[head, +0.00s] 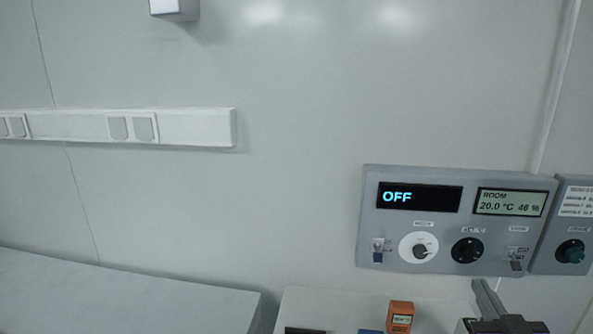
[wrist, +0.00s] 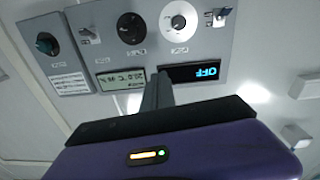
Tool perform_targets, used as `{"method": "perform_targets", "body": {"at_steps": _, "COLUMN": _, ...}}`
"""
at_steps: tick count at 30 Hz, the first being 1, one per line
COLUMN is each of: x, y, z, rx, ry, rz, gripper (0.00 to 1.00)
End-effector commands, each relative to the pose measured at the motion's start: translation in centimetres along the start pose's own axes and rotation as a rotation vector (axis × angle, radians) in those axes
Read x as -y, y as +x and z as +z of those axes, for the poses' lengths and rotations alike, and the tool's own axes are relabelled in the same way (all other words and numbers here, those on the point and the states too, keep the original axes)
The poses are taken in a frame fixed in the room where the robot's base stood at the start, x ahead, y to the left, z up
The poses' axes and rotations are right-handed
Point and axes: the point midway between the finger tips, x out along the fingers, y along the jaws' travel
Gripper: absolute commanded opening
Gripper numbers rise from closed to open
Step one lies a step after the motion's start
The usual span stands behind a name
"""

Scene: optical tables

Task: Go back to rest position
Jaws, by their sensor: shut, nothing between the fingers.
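My gripper (head: 478,284) shows at the lower right edge of the head view, in front of the wall below the grey control panel (head: 370,210). Its fingers are together and hold nothing. In the wrist view, which is upside down, the shut fingers (wrist: 158,82) point at the panel, whose displays and knobs lie beyond the tips. They overlap the panel's edge between the two displays in that picture. I cannot tell the exact gap to the panel. The left display (head: 422,197) reads OFF and the right one (head: 510,202) reads ROOM 20.0 °C 46 %.
The panel carries a white-ringed knob (head: 421,251), a black knob (head: 467,250) and small switches. A second panel (head: 577,225) adjoins it on the right. An orange box (head: 400,316) stands below on a white surface (head: 340,304). A pale table (head: 120,290) is at the lower left.

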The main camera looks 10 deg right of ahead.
Motion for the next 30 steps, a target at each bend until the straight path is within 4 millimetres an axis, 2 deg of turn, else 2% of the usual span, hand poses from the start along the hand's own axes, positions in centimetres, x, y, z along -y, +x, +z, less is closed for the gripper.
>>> {"method": "perform_targets", "body": {"at_steps": 1, "x": 1.1, "y": -1.9, "z": 1.4, "rx": -0.009, "ry": 0.039, "rz": 0.007, "gripper": 0.00}}
{"method": "perform_targets", "body": {"at_steps": 5, "x": 2.9, "y": -6.3, "z": 3.3, "rx": -0.043, "ry": 0.118, "rz": 0.027, "gripper": 0.00}}
{"method": "perform_targets", "body": {"at_steps": 13, "x": 6.1, "y": -16.3, "z": 6.6, "rx": -0.059, "ry": 0.204, "rz": 0.022, "gripper": 0.00}}
{"method": "perform_targets", "body": {"at_steps": 23, "x": 8.4, "y": -28.6, "z": 9.5, "rx": 0.017, "ry": 0.189, "rz": -0.080, "gripper": 0.00}}
{"method": "perform_targets", "body": {"at_steps": 30, "x": 9.1, "y": -36.5, "z": 12.4, "rx": 0.174, "ry": 0.106, "rz": -0.212, "gripper": 0.00}}
